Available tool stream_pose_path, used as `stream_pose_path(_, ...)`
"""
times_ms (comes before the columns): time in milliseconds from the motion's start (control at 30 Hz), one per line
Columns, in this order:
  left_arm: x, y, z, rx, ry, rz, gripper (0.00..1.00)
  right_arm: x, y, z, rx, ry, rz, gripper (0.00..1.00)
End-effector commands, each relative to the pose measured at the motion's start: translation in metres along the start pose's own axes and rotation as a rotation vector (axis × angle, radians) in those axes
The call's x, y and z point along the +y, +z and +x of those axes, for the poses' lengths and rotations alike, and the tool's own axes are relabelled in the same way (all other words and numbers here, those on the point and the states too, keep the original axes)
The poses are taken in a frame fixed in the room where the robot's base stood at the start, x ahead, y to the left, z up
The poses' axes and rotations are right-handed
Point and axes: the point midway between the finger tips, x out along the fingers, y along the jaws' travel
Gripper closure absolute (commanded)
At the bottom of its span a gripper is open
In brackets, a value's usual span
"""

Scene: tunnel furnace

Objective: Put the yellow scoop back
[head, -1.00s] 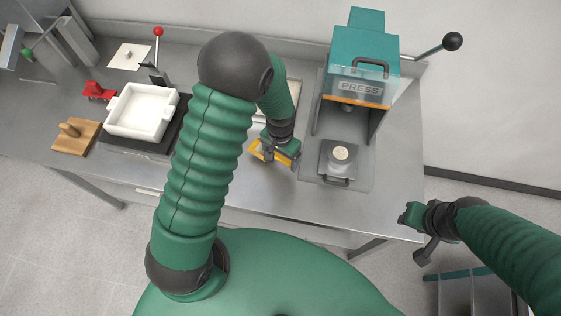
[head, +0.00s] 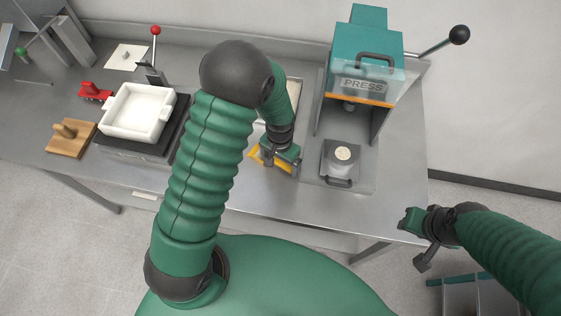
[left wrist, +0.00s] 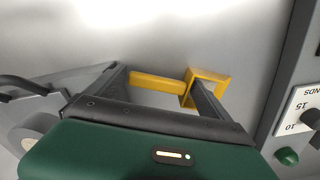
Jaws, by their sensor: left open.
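The yellow scoop (head: 261,158) shows in the head view at the front of the steel counter, partly hidden by my left gripper. In the left wrist view its yellow bar (left wrist: 158,84) spans the space between my fingers, and its square frame-like end (left wrist: 222,82) is by the right finger. My left gripper (head: 276,160) is open at the scoop; it also shows in the left wrist view (left wrist: 162,95). I cannot tell whether the fingers touch the scoop. My right gripper (head: 415,238) hangs off the counter's right end, away from the scoop; its jaw state is unclear.
A teal press (head: 365,75) with a black-knobbed lever stands right of my left gripper, a round pale piece (head: 343,153) below it. A white square dish (head: 137,112), red-handled tool (head: 95,91) and wooden board (head: 70,148) are left. The counter's front right (head: 320,205) is clear.

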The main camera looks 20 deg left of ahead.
Motion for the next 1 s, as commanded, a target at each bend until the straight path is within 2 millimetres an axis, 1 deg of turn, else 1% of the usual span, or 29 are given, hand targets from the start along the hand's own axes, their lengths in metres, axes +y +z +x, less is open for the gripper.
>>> stream_pose_path(67,0.0,-0.001,-0.01,0.004,0.0,0.0,0.07,0.0,0.0,0.001,0.0,0.0,0.0,0.64)
stream_pose_path(167,0.0,-0.002,-0.032,0.007,-0.001,0.0,0.07,0.0,0.001,0.003,0.0,0.0,0.0,0.64)
stream_pose_path(300,0.0,-0.002,-0.07,0.009,-0.001,0.001,0.07,0.0,0.001,0.006,0.0,0.0,0.0,0.64)
stream_pose_path(400,0.0,-0.002,-0.094,0.008,-0.001,0.001,0.07,0.0,0.002,0.007,0.0,0.0,0.0,0.64)
stream_pose_path(500,0.0,-0.001,-0.11,0.004,-0.001,0.001,0.07,0.0,0.002,0.008,0.0,0.0,0.0,0.64)
stream_pose_path(600,0.0,0.002,-0.12,0.007,-0.001,-0.004,0.07,0.0,0.002,0.008,0.0,0.0,0.0,0.64)
stream_pose_path(667,0.001,0.012,-0.127,0.032,-0.002,-0.023,0.07,0.0,0.002,0.008,0.0,0.0,0.0,0.64)
stream_pose_path(800,0.007,0.06,-0.14,0.144,-0.01,-0.106,0.07,0.0,0.002,0.008,0.0,0.0,0.0,0.64)
stream_pose_path(900,0.011,0.086,-0.143,0.206,-0.014,-0.148,0.07,0.0,0.002,0.008,0.0,0.0,0.0,0.64)
stream_pose_path(1000,0.012,0.093,-0.143,0.227,-0.015,-0.163,0.07,0.0,0.002,0.008,0.0,0.0,0.0,0.64)
